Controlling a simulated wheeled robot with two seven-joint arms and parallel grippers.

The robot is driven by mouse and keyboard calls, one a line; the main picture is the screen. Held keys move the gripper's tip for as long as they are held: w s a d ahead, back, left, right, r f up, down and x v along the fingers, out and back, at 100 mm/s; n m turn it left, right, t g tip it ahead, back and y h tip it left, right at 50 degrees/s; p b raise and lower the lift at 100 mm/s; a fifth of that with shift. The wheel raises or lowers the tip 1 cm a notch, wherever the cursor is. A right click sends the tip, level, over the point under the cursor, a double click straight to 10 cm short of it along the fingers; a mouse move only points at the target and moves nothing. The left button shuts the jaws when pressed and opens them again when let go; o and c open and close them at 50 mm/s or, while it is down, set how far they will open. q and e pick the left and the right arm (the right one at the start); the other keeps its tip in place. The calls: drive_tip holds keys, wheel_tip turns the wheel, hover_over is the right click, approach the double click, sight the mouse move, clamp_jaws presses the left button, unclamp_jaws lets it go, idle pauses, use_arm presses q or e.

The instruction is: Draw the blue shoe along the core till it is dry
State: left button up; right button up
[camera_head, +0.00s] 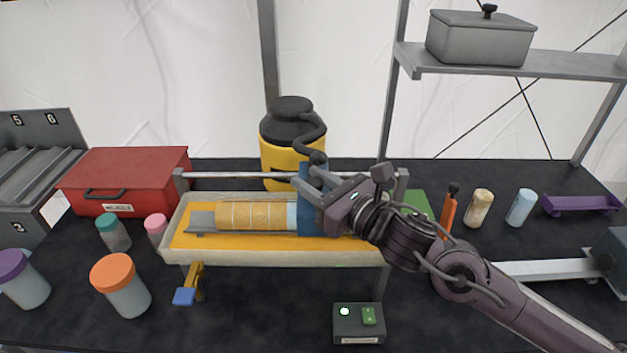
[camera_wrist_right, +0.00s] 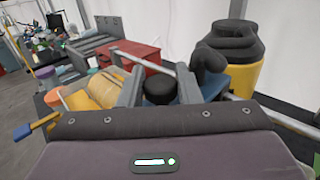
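The blue shoe (camera_head: 310,218) sits over the right part of the core, with a black hose from a yellow canister reaching its top. The core (camera_head: 255,216) is a tan, banded cylinder lying in a long tray; a pale blue band (camera_head: 292,216) shows just left of the shoe. What lies under and right of the shoe is hidden by my arm. My right gripper (camera_head: 311,186) is at the shoe's top. In the right wrist view its fingers close on both sides of a black knob (camera_wrist_right: 160,92), with blue (camera_wrist_right: 220,80) beside it. My left gripper is out of view.
The cream tray (camera_head: 270,257) has an orange floor and a rail (camera_head: 230,175) behind it. The yellow canister (camera_head: 278,150) stands behind. A red box (camera_head: 130,178) and several jars stand left. A switch box (camera_head: 358,325) sits in front. Bottles (camera_head: 478,208) stand right.

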clamp_jaws()
drive_tip(key=a+b, duration=0.5)
drive_tip(key=shift+a+f, duration=0.15)
drive_tip(key=shift+a, duration=0.55)
drive_tip(key=shift+d, duration=0.1)
drive_tip(key=o, duration=0.9)
unclamp_jaws()
drive_tip(key=shift+c, duration=0.2)
drive_tip(key=shift+d, duration=0.15)
